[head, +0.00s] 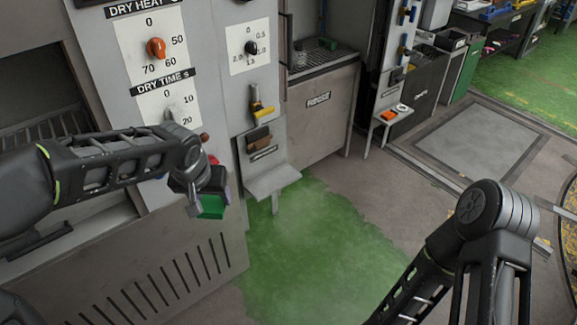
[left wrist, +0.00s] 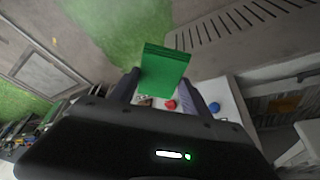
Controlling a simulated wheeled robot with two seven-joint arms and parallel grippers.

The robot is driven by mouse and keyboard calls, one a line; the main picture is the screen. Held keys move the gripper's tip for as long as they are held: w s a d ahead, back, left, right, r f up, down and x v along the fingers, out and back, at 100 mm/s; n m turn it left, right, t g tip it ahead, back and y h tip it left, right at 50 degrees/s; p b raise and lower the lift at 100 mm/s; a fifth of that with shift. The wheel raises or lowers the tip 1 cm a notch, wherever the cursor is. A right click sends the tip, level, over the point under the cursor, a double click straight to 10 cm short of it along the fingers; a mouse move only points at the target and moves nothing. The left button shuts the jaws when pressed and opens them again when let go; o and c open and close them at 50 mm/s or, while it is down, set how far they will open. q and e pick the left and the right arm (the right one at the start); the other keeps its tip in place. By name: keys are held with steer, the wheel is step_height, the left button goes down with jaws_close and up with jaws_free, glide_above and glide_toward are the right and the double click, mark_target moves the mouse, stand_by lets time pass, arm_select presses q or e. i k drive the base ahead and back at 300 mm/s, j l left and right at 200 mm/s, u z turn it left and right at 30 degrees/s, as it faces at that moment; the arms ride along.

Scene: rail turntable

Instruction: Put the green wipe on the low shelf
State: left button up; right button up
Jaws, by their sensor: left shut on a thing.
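The green wipe (head: 210,206) is a folded green block; it also shows in the left wrist view (left wrist: 163,72). My left gripper (head: 200,192) is shut on it, with one finger on each side in the left wrist view. It holds the wipe in the air in front of the machine panel. A low grey shelf (head: 272,181) juts from the panel, to the right of the wipe and apart from it; its visible top is bare. My right arm shows at the lower right of the head view, but its gripper is out of the picture.
The panel (head: 187,60) carries orange and black knobs. A yellow-handled tool (head: 260,108) and a brown block (head: 258,137) are above the shelf. A second small ledge (head: 392,118) holds an orange item farther back. Green floor (head: 320,250) below is clear.

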mark_target(273, 179)
steer(key=i+l+z, duration=0.1)
steer(key=i+z, duration=0.15)
steer(key=i, duration=0.8)
steer(key=i+j+z, duration=0.1)
steer(key=i+z, duration=0.15)
steer(key=i, duration=0.8)
